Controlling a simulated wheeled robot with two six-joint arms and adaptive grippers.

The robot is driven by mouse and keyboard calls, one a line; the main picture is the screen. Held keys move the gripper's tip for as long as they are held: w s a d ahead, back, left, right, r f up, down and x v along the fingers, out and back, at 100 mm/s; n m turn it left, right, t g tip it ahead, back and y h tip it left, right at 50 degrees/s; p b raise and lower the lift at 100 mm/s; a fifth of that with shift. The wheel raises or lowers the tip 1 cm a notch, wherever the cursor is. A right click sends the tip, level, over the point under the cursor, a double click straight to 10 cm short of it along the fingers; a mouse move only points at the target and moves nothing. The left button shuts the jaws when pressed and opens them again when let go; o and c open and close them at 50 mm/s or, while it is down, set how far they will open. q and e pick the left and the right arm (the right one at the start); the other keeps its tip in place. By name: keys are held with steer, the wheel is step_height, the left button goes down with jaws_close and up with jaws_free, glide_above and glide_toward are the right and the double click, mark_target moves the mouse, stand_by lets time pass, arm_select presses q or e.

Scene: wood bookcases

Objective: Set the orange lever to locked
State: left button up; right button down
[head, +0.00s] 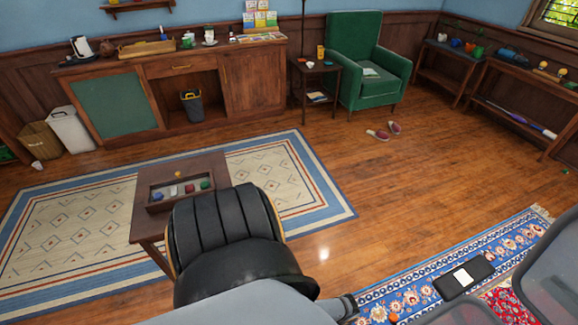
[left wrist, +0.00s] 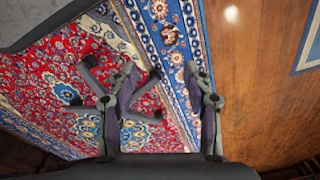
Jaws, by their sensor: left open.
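I cannot make out the orange lever for certain in either view. My left gripper (left wrist: 160,72) is open and empty in the left wrist view, its two fingers apart above a patterned rug. A dark base with several legs (left wrist: 120,100) stands on the rug, partly behind the left-hand finger. In the head view my pale left arm crosses the bottom, with its hand end cut off by the frame. My right gripper is not in view.
A low table (head: 210,166) with a tray of small coloured pieces stands on a beige rug. Cabinets (head: 255,85), a green armchair (head: 368,62) and a bench (head: 505,112) line the walls. A dark ribbed object (head: 225,215) blocks the near view.

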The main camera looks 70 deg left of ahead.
arm_select(q)
steer(key=s+a+f+n, duration=0.1)
steer(key=s+a+f, duration=0.1)
steer(key=s, duration=0.6)
steer(key=s+a+f+n+p, duration=0.1)
steer(key=s+a+f+n, duration=0.1)
steer(key=s, duration=0.7)
steer(key=shift+a+f, duration=0.15)
steer(key=shift+a, duration=0.6)
steer(key=shift+s+p, duration=0.15)
steer(key=shift+p, duration=0.15)
steer(key=shift+n+y, duration=0.3)
steer(key=shift+n, duration=0.1)
steer(key=s, duration=0.1)
steer(key=s+a, duration=0.1)
steer(key=s, duration=0.2)
steer(key=shift+s+a, duration=0.25)
steer(key=shift+s, duration=0.05)
